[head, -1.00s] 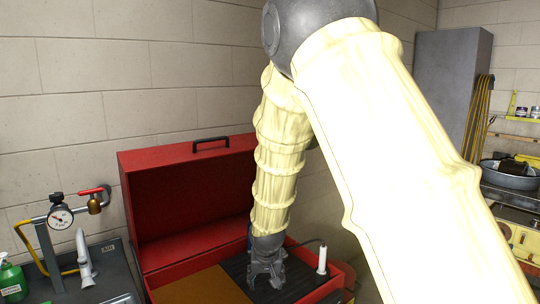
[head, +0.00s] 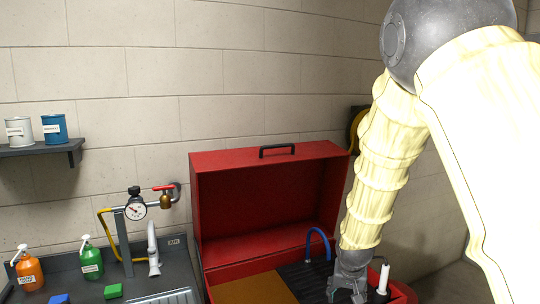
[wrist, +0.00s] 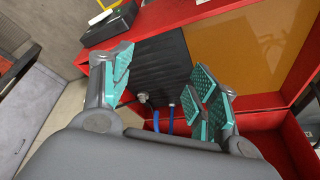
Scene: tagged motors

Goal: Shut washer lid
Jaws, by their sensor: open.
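The red washer stands against the wall with its lid (head: 262,200) raised upright; a black handle (head: 277,150) sits on the lid's top edge. Its open basin shows a brown panel (head: 255,290) on the left and a black ribbed mat (head: 305,280) on the right. My gripper (head: 345,290) is low over the right part of the basin, partly cut off by the frame's lower edge. In the wrist view my gripper (wrist: 160,85) is open and empty, its teal pads apart above the black mat (wrist: 160,65). The lid's handle is not seen in the wrist view.
A blue hose (head: 318,236) and a white upright cylinder (head: 383,278) are at the washer's right side. Left of the washer is a dark counter (head: 180,265) with a gauge (head: 135,210), an orange bottle (head: 29,270) and a green bottle (head: 91,260). A shelf (head: 40,150) holds two cans.

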